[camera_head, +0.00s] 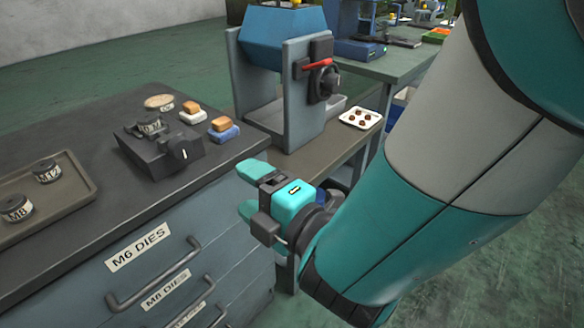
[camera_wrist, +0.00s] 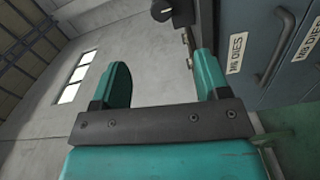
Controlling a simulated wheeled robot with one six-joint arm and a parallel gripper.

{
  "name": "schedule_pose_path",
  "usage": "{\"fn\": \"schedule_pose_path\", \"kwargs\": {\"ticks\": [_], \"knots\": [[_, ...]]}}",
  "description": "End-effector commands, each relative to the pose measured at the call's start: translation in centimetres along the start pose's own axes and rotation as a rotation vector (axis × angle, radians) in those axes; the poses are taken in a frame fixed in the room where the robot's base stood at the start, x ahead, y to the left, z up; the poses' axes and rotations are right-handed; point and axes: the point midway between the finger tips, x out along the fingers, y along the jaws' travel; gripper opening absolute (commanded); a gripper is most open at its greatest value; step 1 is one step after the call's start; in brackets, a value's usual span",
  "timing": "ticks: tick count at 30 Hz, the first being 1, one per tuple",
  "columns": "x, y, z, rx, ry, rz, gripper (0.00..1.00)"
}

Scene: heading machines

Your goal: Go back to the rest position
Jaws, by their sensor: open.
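My gripper (camera_head: 250,189) is teal with dark joints and shows at the centre of the head view, in front of the right end of the drawer cabinet. Its two teal fingers point left toward the cabinet and stand apart with nothing between them. In the wrist view my gripper (camera_wrist: 163,85) is also open and empty, with the wall and window behind the gap. My teal and grey arm fills the right of the head view.
The drawer cabinet (camera_head: 215,265) carries a tray (camera_head: 75,205) with dies and a dark fixture (camera_head: 165,150) with a knob. A blue-grey machine (camera_head: 285,80) stands behind on a bench, beside a white tray (camera_head: 360,117) of small parts. Open floor (camera_head: 520,260) lies at right.

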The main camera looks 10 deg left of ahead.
Motion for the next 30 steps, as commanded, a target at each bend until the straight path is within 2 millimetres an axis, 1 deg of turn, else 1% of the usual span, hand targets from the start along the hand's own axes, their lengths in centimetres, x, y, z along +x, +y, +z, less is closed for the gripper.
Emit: {"fn": "schedule_pose_path", "kwargs": {"ticks": [7, 13, 14, 16, 17, 19, 20, 21, 22, 23, 24, 26, 27, 29, 30], "knots": [[-0.1, -0.2, -1.1, -0.001, 0.026, -0.004, 0.69], [0.0, -0.1, -1.3, 0.002, 0.027, -0.005, 0.69], [0.0, 0.1, -1.1, 0.009, 0.018, -0.006, 0.69], [-0.1, 0.8, 0.3, 0.052, -0.035, -0.015, 0.69], [-0.2, 1.4, 1.3, 0.084, -0.073, -0.022, 0.69], [-0.9, 2.8, 4.5, 0.198, -0.199, -0.048, 0.69], [-1.4, 3.4, 6.1, 0.261, -0.263, -0.064, 0.69], [-2.4, 4.3, 8.2, 0.359, -0.356, -0.086, 0.69], [-3.3, 4.8, 9.7, 0.441, -0.426, -0.106, 0.69], [-4.3, 5.3, 11.1, 0.525, -0.495, -0.125, 0.69], [-5.8, 5.8, 12.5, 0.639, -0.581, -0.155, 0.69], [-8.2, 6.5, 14.0, 0.806, -0.695, -0.202, 0.69], [-9.9, 6.9, 14.5, 0.915, -0.764, -0.238, 0.69], [-12.4, 7.5, 14.6, 1.073, -0.852, -0.294, 0.69], [-14.1, 8.1, 14.3, 1.173, -0.904, -0.335, 0.69]]}}
